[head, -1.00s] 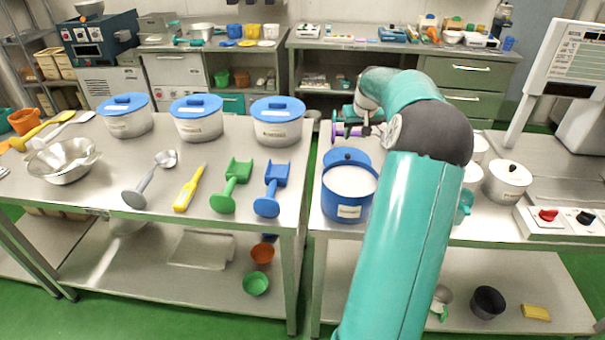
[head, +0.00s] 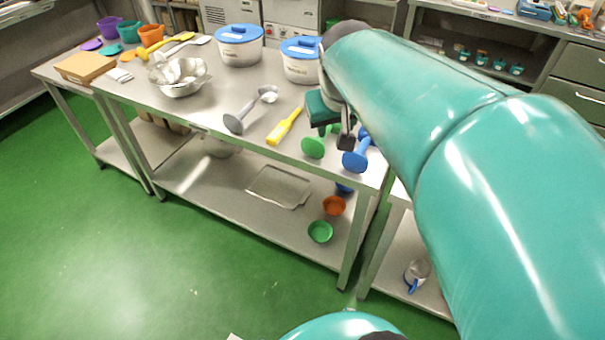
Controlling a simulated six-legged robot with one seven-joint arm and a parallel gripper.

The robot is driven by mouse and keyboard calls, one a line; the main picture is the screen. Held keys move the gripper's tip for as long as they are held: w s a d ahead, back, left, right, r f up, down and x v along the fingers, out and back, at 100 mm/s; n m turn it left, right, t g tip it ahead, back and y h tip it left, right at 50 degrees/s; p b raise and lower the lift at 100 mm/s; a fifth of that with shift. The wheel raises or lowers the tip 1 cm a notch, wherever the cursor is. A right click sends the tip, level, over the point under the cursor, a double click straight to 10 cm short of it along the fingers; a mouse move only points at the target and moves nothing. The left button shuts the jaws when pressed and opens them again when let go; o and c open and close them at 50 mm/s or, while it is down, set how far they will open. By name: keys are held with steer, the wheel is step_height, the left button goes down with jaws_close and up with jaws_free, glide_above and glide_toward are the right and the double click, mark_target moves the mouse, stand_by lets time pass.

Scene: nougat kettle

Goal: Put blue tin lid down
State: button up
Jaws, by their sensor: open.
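The blue tin, and any loose blue lid by it, are not visible now; my arm covers that side. Two white tins (head: 239,52) (head: 300,70) with blue lids (head: 238,32) (head: 301,47) stand closed at the back of the left table. My gripper (head: 335,138) is open over the table's right front part, with its fingers near the green scoop (head: 314,147) and the blue scoop (head: 355,159). I see no lid in it. Whether it touches a scoop I cannot tell.
A yellow tool (head: 285,127), a grey scoop (head: 248,110) and metal bowls (head: 180,78) lie on the steel table (head: 215,105). A cardboard box (head: 86,67) is at the left end. Orange (head: 334,205) and green (head: 320,231) bowls sit on the lower shelf. The green floor (head: 90,250) is clear.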

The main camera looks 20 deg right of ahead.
steer(key=s+a+f+n+y, duration=0.1)
steer(key=s+a+f, duration=0.3)
steer(key=s+a, duration=0.5)
steer(key=shift+s+a+n+t+y, duration=0.35)
steer(key=shift+s+y, duration=0.25)
steer(key=shift+s, duration=0.65)
steer(key=shift+d, duration=0.1)
steer(key=shift+c, duration=0.4)
steer(key=shift+d, duration=0.2)
